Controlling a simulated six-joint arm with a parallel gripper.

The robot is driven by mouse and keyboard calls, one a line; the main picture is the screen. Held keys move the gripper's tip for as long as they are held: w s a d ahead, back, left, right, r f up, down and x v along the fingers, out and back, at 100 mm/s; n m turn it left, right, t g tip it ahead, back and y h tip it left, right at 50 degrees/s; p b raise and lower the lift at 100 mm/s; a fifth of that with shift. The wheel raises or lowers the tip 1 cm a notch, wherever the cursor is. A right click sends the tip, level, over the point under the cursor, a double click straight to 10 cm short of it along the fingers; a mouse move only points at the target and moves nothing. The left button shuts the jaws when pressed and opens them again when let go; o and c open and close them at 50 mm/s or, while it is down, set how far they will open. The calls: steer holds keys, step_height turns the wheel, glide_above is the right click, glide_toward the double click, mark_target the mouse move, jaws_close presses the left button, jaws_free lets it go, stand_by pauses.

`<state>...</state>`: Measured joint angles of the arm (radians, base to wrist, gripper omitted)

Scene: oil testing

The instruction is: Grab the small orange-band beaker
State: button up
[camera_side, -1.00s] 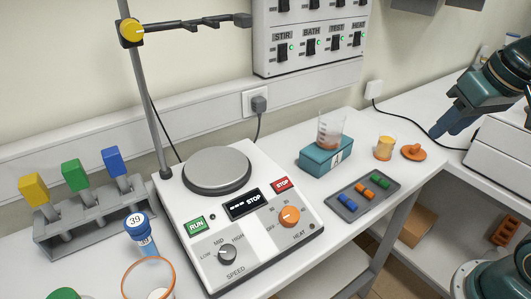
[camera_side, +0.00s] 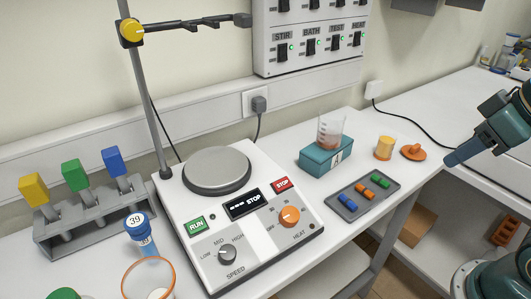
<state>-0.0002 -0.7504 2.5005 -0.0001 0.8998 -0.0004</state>
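A small beaker (camera_side: 385,148) with an orange-yellow band stands upright on the white bench, right of the teal block. My gripper (camera_side: 452,159) is to the right of this beaker and apart from it, with its blue fingers pointing left towards the bench. The orange stopper-like piece (camera_side: 413,152) lies between them. The fingers overlap from this side, so I cannot tell whether they are open or shut. I see nothing held at their tips.
A larger beaker (camera_side: 331,130) stands on the teal block (camera_side: 318,162). In front lies a grey tray (camera_side: 345,211) with coloured pieces. A hot plate (camera_side: 260,244) with a clamp stand fills the middle. A black cable (camera_side: 410,115) runs along the bench behind my gripper.

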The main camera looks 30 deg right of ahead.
steer(key=shift+o, duration=0.5)
steer(key=o, duration=0.7)
steer(key=shift+c, duration=0.2)
steer(key=m+g, duration=0.6)
steer(key=m, duration=1.3)
glide_above(385, 146)
steer(key=w+d, duration=0.1)
steer(key=d, duration=0.1)
step_height(385, 146, down, 6)
steer(key=shift+d, duration=0.15)
steer(key=shift+f, duration=4.25)
